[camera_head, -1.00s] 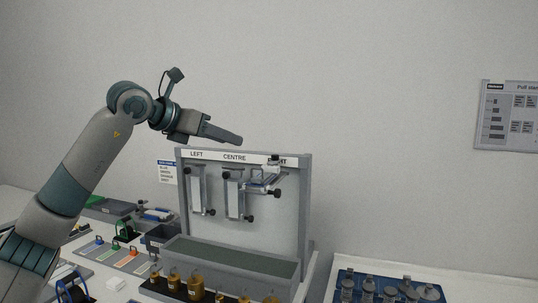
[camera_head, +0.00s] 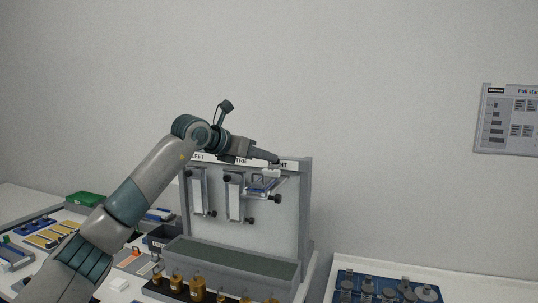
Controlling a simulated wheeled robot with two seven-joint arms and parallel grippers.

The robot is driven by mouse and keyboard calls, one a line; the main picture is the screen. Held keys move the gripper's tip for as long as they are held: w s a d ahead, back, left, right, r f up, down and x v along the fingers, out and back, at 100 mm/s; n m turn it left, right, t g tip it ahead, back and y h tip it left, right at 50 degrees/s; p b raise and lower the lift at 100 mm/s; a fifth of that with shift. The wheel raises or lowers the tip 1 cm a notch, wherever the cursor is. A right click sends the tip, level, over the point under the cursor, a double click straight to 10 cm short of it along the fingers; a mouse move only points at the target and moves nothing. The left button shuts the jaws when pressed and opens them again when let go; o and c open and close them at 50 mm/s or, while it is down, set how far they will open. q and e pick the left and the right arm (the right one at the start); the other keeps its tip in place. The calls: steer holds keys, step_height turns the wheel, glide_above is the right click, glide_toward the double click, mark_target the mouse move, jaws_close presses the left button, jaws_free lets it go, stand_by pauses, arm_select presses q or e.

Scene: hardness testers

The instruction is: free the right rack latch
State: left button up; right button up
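The grey rack panel (camera_head: 290,215) stands upright on the bench, with a label strip along its top; my arm partly covers the lettering. At the right position, a tester (camera_head: 264,186) sticks out from the panel nearly level, with a pale block (camera_head: 271,173) at its top and a black knob (camera_head: 275,198) below. I cannot make out the latch itself clearly. My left gripper (camera_head: 277,160) points right, just above the pale block; contact is unclear. Its fingers show side-on, so their opening is hidden. My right gripper is not in view.
The left tester (camera_head: 197,196) and centre tester (camera_head: 234,198) hang upright. A grey trough (camera_head: 230,258) and several brass weights (camera_head: 197,288) stand in front. A blue tray (camera_head: 345,280) with grey parts lies right.

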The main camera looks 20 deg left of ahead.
arm_select(q)
steer(key=shift+p+x, duration=0.35)
steer(key=shift+x, duration=1.5)
jaws_close()
